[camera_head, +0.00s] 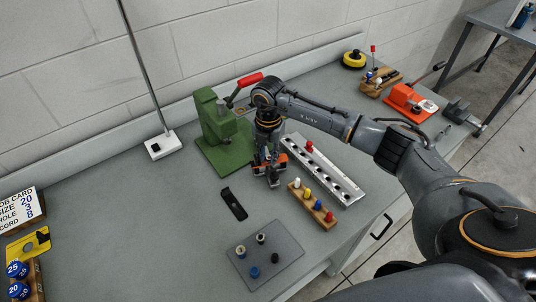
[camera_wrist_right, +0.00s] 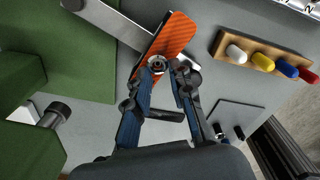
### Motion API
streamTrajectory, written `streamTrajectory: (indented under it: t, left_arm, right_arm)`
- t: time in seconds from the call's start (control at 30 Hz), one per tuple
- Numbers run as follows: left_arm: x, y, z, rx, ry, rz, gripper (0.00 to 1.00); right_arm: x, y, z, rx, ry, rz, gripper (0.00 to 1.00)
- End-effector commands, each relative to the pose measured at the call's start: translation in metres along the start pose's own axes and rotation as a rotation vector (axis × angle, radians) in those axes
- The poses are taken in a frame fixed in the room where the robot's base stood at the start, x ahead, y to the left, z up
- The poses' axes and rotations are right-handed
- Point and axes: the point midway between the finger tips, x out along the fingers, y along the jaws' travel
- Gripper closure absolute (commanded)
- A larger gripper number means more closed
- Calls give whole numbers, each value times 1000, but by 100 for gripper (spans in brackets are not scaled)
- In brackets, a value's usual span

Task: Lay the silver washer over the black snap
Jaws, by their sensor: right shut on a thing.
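My right gripper (camera_head: 270,180) is above the bench, between the green press and the slotted metal rail. In the right wrist view its fingertips (camera_wrist_right: 166,70) are close together at a small round silver piece with a dark centre (camera_wrist_right: 157,66); it may be the silver washer, but it is too small to be sure. An orange textured part (camera_wrist_right: 175,36) shows just beyond the fingertips. Small pieces stand on the grey mat (camera_head: 290,245), including a black one (camera_head: 275,258) that may be the black snap. My left gripper is not in view.
The green press (camera_head: 215,125) with a red handle stands behind my right gripper. The metal rail (camera_head: 325,175) and a wooden block of coloured pegs (camera_head: 308,202) lie to its right. A black flat piece (camera_head: 234,204) lies left of the gripper.

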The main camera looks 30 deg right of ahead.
Motion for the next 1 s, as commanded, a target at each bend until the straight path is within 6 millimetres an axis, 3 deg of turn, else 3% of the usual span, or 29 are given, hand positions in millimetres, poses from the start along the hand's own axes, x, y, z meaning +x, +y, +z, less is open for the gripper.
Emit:
streamTrajectory:
  t: [0.4,1.0]
  left_arm:
    - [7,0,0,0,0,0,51]
    - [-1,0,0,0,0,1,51]
  right_arm:
    - [9,0,0,0,0,0,86]
    - [-1,0,0,0,0,0,86]
